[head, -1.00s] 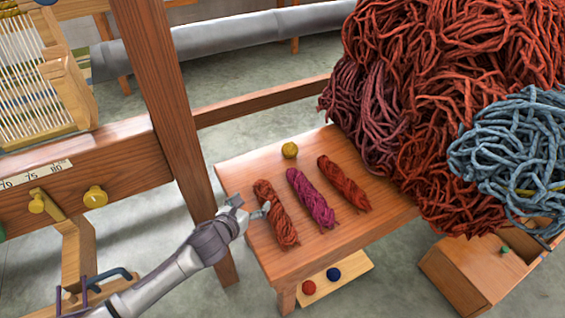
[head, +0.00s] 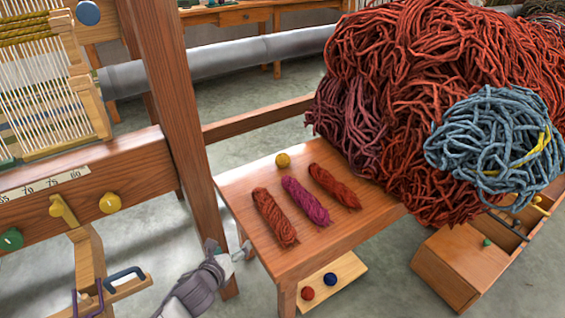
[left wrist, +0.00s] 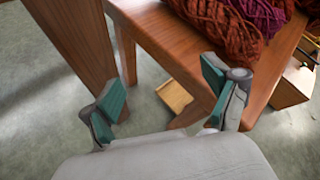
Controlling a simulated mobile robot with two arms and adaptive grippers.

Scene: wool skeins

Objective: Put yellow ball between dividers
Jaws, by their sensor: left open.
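The yellow ball (head: 283,160) rests on the wooden bench (head: 330,240), near its back edge and behind the skeins. An open wooden box (head: 455,270) stands on the floor at the right; cross pieces, perhaps the dividers (head: 511,226), show in its top, partly covered by hanging wool. My left gripper (head: 230,250) is open and empty, low beside the bench's left edge. In the left wrist view its teal pads (left wrist: 165,100) stand apart with floor and the bench leg beyond. The ball is not visible there. My right gripper is not in view.
Red (head: 274,217), magenta (head: 306,201) and rust (head: 335,187) skeins lie on the bench. A huge wool heap (head: 410,90) overhangs its right side. A loom post (head: 170,120) stands left. Red and blue balls lie on a low shelf (head: 345,279).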

